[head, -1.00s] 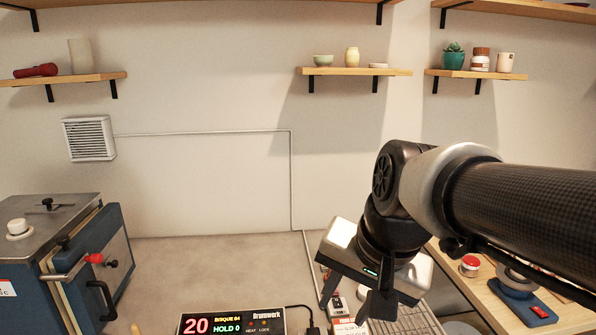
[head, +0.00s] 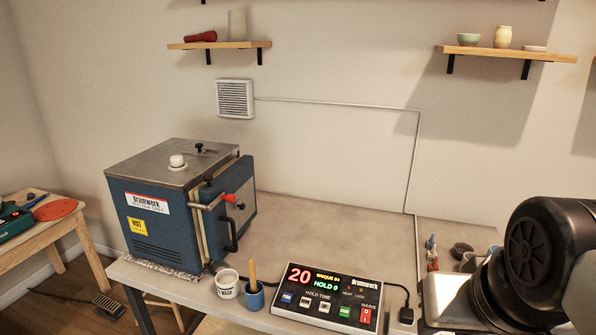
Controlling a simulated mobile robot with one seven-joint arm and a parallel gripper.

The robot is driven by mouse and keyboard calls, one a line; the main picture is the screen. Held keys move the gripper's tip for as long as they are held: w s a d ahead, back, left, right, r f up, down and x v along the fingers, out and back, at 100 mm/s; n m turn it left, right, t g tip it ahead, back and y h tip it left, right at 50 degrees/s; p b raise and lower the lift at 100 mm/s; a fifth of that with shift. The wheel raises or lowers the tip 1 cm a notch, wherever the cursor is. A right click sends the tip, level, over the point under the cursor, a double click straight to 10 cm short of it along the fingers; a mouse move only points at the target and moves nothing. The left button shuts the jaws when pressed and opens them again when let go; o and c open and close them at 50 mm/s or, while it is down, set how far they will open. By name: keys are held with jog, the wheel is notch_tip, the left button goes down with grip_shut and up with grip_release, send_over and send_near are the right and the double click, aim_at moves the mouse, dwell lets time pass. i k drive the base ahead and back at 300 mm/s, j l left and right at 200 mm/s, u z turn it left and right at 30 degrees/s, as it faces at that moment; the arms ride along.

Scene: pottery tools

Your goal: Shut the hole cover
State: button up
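The blue kiln (head: 160,215) with a grey metal top stands on the worktop at the left. On its top are a small dark plate with a black knob (head: 200,148) and a round white plug or knob (head: 177,160). I cannot tell for sure which is the hole cover, or whether any hole is uncovered. My gripper (head: 448,300) shows only in part, as a pale body at the lower right, far from the kiln. Its fingertips are not visible.
A control box (head: 325,296) with a lit display sits on the worktop's front. A white cup (head: 227,283) and a blue cup (head: 254,295) holding a wooden tool stand between it and the kiln. The worktop behind the control box is clear. Shelves hang above.

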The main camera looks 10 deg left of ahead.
aim_at(238, 204)
jog(key=u, duration=1.1)
